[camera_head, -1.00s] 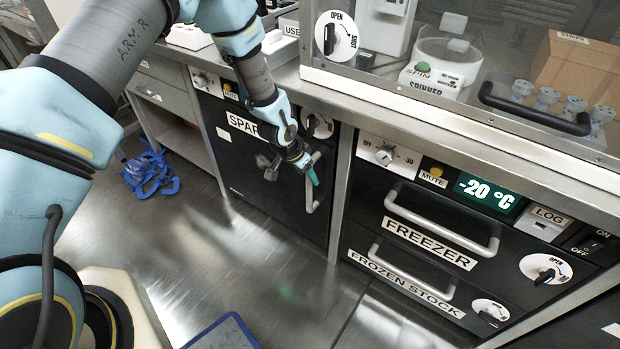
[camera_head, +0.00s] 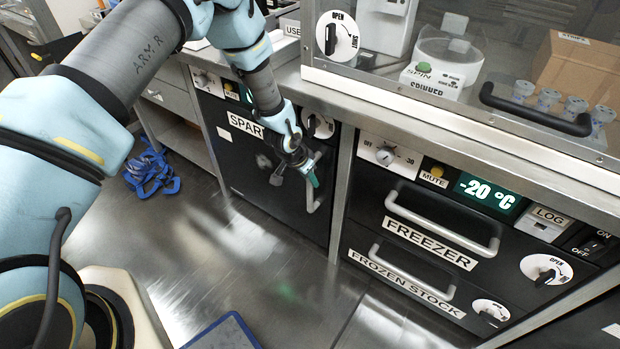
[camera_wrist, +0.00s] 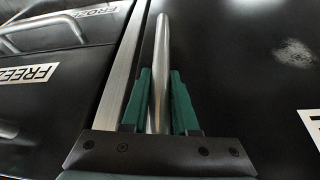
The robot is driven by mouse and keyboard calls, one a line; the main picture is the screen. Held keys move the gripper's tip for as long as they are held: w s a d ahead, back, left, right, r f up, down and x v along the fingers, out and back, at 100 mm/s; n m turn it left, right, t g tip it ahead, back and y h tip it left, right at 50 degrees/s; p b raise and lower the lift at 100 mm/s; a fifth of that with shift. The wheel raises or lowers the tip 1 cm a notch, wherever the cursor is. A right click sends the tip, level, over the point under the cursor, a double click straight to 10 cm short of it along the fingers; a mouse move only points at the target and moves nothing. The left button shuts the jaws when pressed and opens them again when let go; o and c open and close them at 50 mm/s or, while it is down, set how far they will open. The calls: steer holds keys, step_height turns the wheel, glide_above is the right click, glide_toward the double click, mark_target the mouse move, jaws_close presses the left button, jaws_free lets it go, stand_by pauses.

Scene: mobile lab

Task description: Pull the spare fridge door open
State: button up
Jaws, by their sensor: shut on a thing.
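The spare fridge door (camera_head: 262,190) is a black panel under the counter with a label starting "SPAR" (camera_head: 243,125). It looks closed, flush with its frame. Its bar handle (camera_head: 311,196) is silver and upright near the door's right edge. My gripper (camera_head: 313,176) is at the handle. In the wrist view my gripper (camera_wrist: 159,103) has its green fingers on either side of the handle (camera_wrist: 161,60), shut on it. A round knob (camera_head: 320,126) sits above the handle, partly hidden by my arm.
The freezer drawers (camera_head: 425,213) with bar handles stand to the right, past a metal post (camera_head: 341,190). Blue straps (camera_head: 152,174) lie on the floor at left. A blue-edged item (camera_head: 225,333) is at the bottom. The floor (camera_head: 260,265) before the door is mostly clear.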

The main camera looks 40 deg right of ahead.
jaws_close()
stand_by(0.5)
stand_by(0.3)
